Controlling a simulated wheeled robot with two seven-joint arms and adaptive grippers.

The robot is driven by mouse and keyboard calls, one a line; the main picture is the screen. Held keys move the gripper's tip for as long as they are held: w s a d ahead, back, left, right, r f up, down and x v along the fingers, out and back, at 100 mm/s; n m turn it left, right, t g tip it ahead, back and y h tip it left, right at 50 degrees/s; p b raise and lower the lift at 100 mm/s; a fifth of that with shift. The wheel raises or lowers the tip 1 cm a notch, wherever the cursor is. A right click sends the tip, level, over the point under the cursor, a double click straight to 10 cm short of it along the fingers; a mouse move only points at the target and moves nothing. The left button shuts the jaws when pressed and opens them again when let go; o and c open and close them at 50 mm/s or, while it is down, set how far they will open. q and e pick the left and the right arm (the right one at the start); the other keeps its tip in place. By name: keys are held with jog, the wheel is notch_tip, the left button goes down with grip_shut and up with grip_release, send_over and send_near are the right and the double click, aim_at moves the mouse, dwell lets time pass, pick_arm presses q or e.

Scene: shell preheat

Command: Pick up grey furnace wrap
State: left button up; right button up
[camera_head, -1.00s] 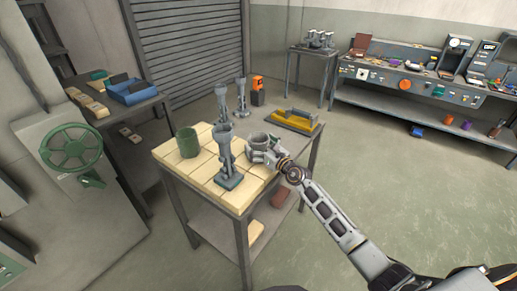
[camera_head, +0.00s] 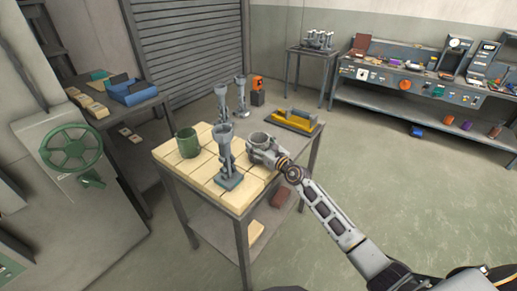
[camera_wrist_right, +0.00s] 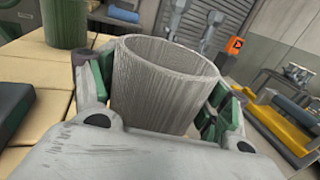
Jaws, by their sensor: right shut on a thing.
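The grey furnace wrap (camera_head: 259,141) is a hollow, open-topped cylinder near the right edge of the tiled table (camera_head: 207,187). My right gripper (camera_head: 266,153) is shut on it. In the right wrist view the grey furnace wrap (camera_wrist_right: 160,85) stands between the green-padded fingers, its rim upward and its lower part hidden behind my gripper body. I cannot tell whether its base touches the table top. My left gripper is not in view.
A green cylinder (camera_head: 187,143) stands at the table's left. A grey stand (camera_head: 229,165) is close left of the wrap, with more stands (camera_head: 222,103) behind. A yellow tool on a tray (camera_head: 291,120) lies back right. Floor to the right is clear.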

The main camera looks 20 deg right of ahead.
jog(key=shift+r, duration=0.15)
jog(key=shift+r+p, duration=0.65)
jog(key=shift+r, duration=0.4)
notch_tip(320, 180, up, 8)
jog(key=p, duration=0.2)
jog(key=shift+f, duration=0.15)
